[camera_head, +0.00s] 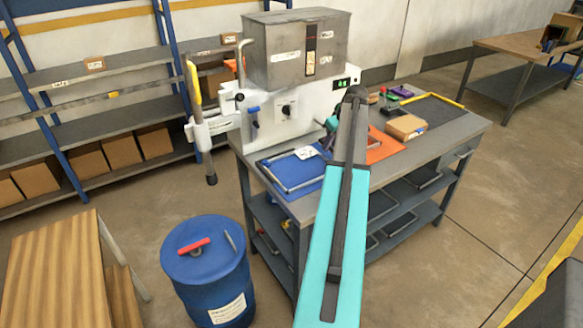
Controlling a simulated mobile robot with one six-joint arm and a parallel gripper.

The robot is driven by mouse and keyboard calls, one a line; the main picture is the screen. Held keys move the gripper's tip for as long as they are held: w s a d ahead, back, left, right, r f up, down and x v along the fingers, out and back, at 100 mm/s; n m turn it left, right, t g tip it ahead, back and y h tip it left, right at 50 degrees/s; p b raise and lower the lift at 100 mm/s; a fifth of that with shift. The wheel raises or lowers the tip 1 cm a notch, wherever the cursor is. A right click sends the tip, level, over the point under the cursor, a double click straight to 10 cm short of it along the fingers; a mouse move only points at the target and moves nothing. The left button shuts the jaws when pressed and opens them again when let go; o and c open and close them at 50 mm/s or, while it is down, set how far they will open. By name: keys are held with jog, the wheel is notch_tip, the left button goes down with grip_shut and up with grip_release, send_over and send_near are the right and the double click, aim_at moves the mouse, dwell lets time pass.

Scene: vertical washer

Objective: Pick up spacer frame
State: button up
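A thin grey rectangular frame (273,178), which looks like a spacer frame, lies flat on a blue mat (309,184) at the left of the workbench. A white tag or paper (306,152) lies at the mat's back edge. My teal and dark arm reaches up from the bottom of the view across the bench, to the right of the blue mat. A small teal and dark part of my arm's end (331,125) shows just left of the arm's elbow. The fingers are too small and too hidden to read, and I see nothing clearly held.
An orange mat (386,151), a cardboard box (406,127) and a yellow-edged dark mat (435,112) lie right of my arm. The white washer machine (285,112) stands behind. Dark frames lie on the lower shelves. A blue drum (208,270) stands front left.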

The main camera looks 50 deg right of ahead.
aim_at(324, 157)
jog(key=shift+w+f, duration=0.25)
jog(key=shift+f, duration=0.3)
jog(key=shift+f, duration=0.15)
jog(key=shift+p+x, duration=1.05)
jog(key=shift+x, duration=1.45)
grip_shut()
